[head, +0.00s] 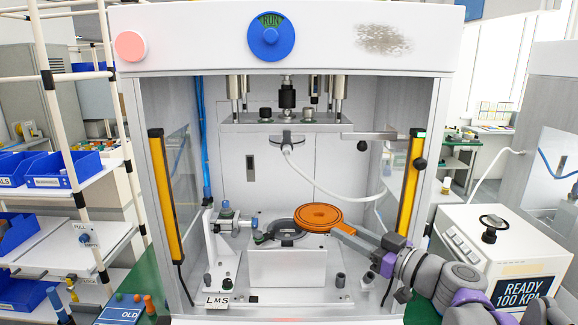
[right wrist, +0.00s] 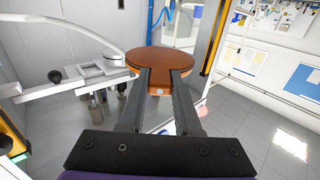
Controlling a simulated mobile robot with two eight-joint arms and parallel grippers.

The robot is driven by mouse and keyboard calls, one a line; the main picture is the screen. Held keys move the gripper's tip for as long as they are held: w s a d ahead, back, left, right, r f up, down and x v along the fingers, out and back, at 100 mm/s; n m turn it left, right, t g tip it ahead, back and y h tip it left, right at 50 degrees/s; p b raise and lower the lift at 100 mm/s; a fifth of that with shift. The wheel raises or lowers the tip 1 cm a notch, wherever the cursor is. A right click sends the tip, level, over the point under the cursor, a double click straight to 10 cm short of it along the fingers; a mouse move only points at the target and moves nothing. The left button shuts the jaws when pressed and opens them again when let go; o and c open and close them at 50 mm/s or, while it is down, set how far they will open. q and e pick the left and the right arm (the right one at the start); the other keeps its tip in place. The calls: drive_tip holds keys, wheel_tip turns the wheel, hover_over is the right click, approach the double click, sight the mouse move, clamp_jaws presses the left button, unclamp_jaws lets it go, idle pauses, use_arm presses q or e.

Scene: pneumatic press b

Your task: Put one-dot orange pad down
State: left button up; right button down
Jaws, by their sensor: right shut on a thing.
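My right gripper (head: 347,231) comes in from the right and is shut on the pad's short tab. In the right wrist view the pad (right wrist: 163,60) sits beyond the two dark fingers (right wrist: 161,80), and one pale dot shows on the tab between them. A dark round seat (head: 284,232) tops the block, partly hidden by the pad. Whether the pad touches it is unclear. My left gripper is not in view.
The press head (head: 286,122) hangs above the block. A bracket with a blue-tipped clamp (head: 225,222) stands at the left. Yellow light bars (head: 166,195) flank the opening. A white hose droops behind the pad.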

drive_tip(key=w+d+f+m+t+h, duration=0.1)
drive_tip(key=w+d+f+h, duration=0.1)
drive_tip(key=f, duration=0.7)
drive_tip(key=w+d+f+m+t+h, duration=0.1)
drive_tip(key=w+d+f+m, duration=0.15)
drive_tip(key=f, duration=0.65)
drive_tip(key=s+d+f+m+t+h, duration=0.1)
drive_tip(key=s+f+h, duration=0.2)
drive_tip(key=f, duration=0.9)
drive_tip(key=shift+s+t+h, duration=0.3)
drive_tip(key=shift+s, duration=0.45)
drive_tip(key=shift+m, duration=0.25)
